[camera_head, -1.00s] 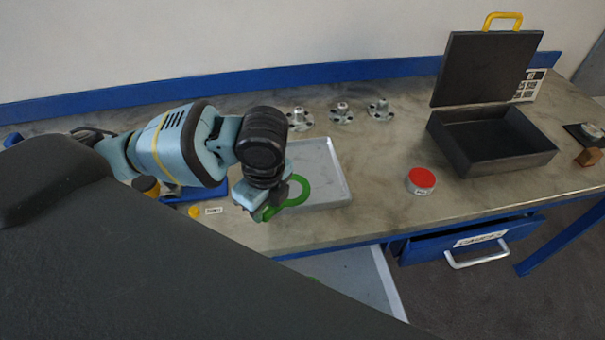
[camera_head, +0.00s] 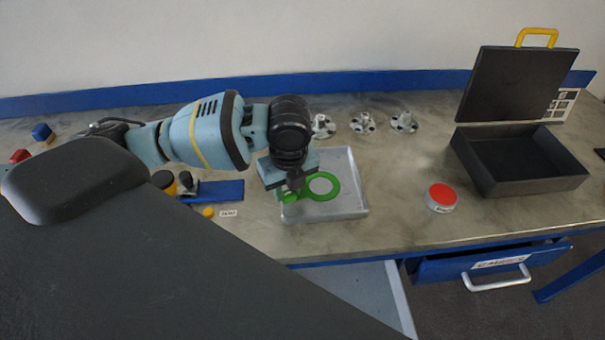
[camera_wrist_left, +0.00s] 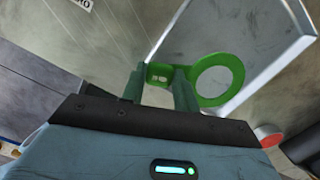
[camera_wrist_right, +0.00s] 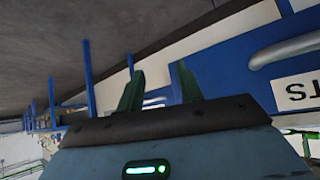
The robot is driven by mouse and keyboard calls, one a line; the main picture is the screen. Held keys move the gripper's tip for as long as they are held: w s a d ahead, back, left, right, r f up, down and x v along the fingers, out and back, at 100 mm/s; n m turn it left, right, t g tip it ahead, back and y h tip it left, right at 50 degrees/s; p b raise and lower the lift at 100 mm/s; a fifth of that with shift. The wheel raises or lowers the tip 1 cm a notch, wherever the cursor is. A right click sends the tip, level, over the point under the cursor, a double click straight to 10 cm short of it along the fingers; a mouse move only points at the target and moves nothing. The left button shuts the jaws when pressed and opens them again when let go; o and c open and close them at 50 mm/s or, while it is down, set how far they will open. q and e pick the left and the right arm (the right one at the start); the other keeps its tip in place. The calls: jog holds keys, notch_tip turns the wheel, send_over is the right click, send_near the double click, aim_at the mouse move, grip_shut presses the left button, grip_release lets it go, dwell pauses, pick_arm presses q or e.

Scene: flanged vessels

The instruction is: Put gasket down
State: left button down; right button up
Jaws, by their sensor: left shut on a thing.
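The green gasket (camera_head: 335,187) is a flat ring with a tab, over the grey tray (camera_head: 345,214) in the head view. My left gripper (camera_head: 291,190) is shut on the gasket's tab end. The left wrist view shows the tab between the fingers (camera_wrist_left: 160,85) and the gasket ring (camera_wrist_left: 237,76) sticking out to the right, with the tray (camera_wrist_left: 262,62) behind it. Whether the gasket touches the tray floor I cannot tell. My right gripper (camera_wrist_right: 158,82) is open and empty in its wrist view, near blue bench framework, and is out of the head view.
Several grey metal flanges (camera_head: 363,123) stand behind the tray. A red-topped round can (camera_head: 440,197) is to its right, then an open black case (camera_head: 525,165). A blue drawer (camera_head: 485,262) is pulled out below. A blue block (camera_head: 222,190) lies left of the tray.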

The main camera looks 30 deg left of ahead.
pick_arm(q)
jog(key=w, duration=0.2)
jog(key=w+a, duration=0.1)
jog(key=w, duration=0.2)
jog(key=w+a, duration=0.1)
jog(key=w, duration=0.1)
jog(key=shift+w+f+b, duration=0.35)
jog(key=shift+w+f, duration=0.1)
jog(key=shift+f, duration=1.65)
jog(key=shift+f, duration=0.15)
jog(key=c, duration=1.1)
grip_release()
jog(key=shift+o, duration=0.2)
notch_tip(320, 180, up, 12)
jog(key=d+p, duration=0.1)
jog(key=shift+s+d, duration=0.15)
jog(key=shift+s, duration=0.25)
